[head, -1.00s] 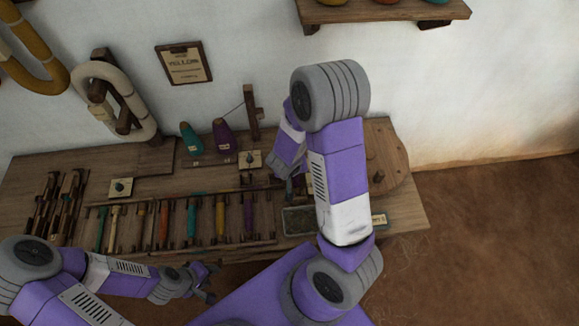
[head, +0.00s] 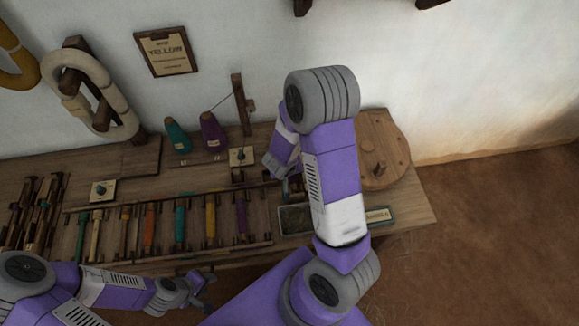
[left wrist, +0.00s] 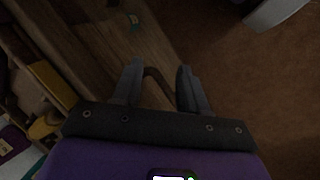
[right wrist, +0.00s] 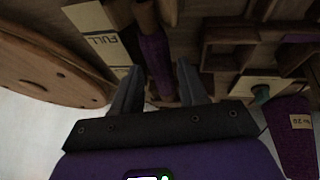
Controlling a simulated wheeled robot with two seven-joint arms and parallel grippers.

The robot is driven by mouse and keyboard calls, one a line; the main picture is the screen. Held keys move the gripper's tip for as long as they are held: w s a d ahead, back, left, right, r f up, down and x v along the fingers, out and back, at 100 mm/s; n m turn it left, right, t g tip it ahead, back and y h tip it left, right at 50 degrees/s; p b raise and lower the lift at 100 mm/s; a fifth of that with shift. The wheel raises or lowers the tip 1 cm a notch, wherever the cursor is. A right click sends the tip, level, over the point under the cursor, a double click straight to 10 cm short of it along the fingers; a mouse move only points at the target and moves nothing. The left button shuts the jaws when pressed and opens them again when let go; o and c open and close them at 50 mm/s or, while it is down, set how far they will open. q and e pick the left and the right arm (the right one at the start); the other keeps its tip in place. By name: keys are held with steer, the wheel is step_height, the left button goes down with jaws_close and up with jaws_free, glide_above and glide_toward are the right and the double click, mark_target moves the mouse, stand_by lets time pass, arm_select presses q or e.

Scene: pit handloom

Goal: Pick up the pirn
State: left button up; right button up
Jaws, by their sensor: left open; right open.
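A purple pirn (right wrist: 156,58) with a brown wooden end shows in the right wrist view. It lies between the open fingers of my right gripper (right wrist: 158,76) in that picture; I cannot tell whether they touch it. In the head view my right arm hides most of this spot. Several coloured pirns lie in a row on the bench rack, among them a teal one (head: 180,220), a yellow one (head: 210,216) and a purple one (head: 241,215). My left gripper (head: 207,289) is open and empty at the bench's front edge; it also shows in the left wrist view (left wrist: 160,76).
A block labelled FULL (right wrist: 101,28) stands close beside my right gripper. A teal cone (head: 177,137) and a purple cone (head: 213,132) stand at the back of the bench. A shallow tray (head: 296,219) sits at the front right, a round wooden board (head: 386,155) behind it.

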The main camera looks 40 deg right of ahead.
steer(key=shift+b+x, duration=0.35)
steer(key=shift+x, duration=0.65)
steer(key=shift+r, duration=0.1)
jaws_close()
